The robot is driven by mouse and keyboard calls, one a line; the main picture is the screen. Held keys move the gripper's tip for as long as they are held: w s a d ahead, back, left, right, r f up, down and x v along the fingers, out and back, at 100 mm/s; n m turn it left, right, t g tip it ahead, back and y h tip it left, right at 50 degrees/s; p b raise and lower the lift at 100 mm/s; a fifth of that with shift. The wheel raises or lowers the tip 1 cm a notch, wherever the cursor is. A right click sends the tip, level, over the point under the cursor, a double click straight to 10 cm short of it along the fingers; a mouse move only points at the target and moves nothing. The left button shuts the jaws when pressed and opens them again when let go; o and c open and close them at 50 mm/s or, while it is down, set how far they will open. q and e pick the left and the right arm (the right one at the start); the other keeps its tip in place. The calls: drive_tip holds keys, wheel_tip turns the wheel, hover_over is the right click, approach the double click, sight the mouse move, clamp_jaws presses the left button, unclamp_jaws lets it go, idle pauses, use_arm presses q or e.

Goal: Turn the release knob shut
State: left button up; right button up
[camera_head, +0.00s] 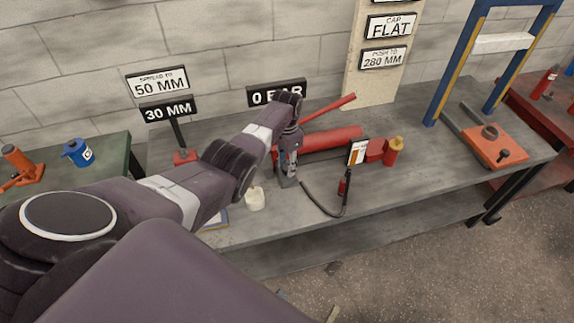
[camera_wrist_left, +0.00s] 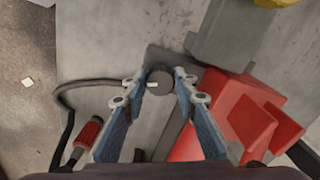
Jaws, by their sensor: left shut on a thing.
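The release knob (camera_wrist_left: 160,84) is a dark round piece with a small white mark, seen end-on in the left wrist view. My left gripper (camera_wrist_left: 162,76) has its blue-sided fingers on both sides of it and is shut on it. In the head view my left gripper (camera_head: 287,178) points down at the bench, beside the red hand pump (camera_head: 335,138) with its raised red lever (camera_head: 330,107); the knob is hidden there. Red pump parts also show in the wrist view (camera_wrist_left: 247,122). My right gripper is not in view.
A black hose (camera_head: 318,204) with a red coupling (camera_head: 342,187) curves over the bench (camera_head: 400,185). A small white object (camera_head: 255,198) stands near the front edge. A "0 BAR" sign (camera_head: 276,93) is behind. A blue press frame (camera_head: 455,65) stands at right.

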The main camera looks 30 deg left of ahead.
sight(286, 168)
use_arm(q)
drive_tip(key=shift+a+m, duration=0.1)
drive_tip(key=shift+m, duration=1.9)
drive_tip(key=o, duration=1.2)
drive_tip(key=shift+c, duration=0.2)
drive_tip(key=shift+r, duration=0.1)
wheel_tip(286, 168, up, 12)
